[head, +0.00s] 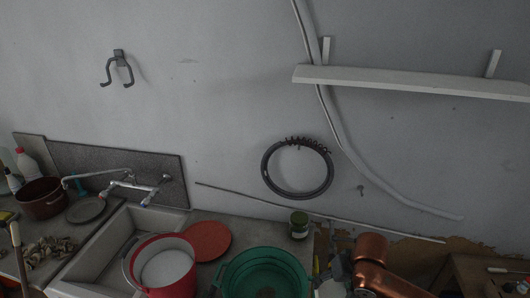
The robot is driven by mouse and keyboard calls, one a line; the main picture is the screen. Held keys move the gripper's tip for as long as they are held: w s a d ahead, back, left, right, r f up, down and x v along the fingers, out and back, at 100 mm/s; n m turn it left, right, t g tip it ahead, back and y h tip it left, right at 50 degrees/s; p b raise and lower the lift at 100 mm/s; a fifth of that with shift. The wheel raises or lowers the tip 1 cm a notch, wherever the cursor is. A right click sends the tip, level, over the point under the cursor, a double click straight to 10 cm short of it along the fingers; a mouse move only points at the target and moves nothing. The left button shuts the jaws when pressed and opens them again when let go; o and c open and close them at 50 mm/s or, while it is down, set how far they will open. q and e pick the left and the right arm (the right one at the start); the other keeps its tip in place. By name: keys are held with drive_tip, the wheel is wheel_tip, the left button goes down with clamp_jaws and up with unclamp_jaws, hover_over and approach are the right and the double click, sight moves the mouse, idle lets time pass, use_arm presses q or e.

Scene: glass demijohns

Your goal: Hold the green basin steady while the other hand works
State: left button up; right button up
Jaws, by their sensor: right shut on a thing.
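The green basin (234,277) stands on the counter at the bottom centre, and its near side is cut off by the picture's lower edge. My right gripper (318,281) is at the basin's right rim, shut on it. The copper-coloured arm behind it comes in from the lower right. The exact contact of the fingers is small and dark. My left gripper is not in view.
A red pot (177,290) stands left of the basin by the sink (86,262), with a red round lid (210,240) behind it. A green jar (299,226) stands behind the basin. A long thin rod (330,217) leans along the wall. A shelf (410,82) is above.

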sight(218, 274)
use_arm(q)
drive_tip(key=w, duration=0.3)
drive_tip(key=w+d, duration=0.1)
drive_tip(key=w, duration=0.2)
drive_tip(key=w+d, duration=0.1)
drive_tip(key=w, duration=0.2)
drive_tip(key=shift+w, duration=0.35)
clamp_jaws()
drive_tip(key=shift+f, duration=0.1)
drive_tip(key=shift+f, duration=0.1)
idle(0.6)
drive_tip(key=shift+d+p, duration=0.1)
drive_tip(key=shift+p, duration=0.7)
use_arm(e)
drive_tip(key=shift+r, duration=0.75)
drive_tip(key=shift+r, duration=0.1)
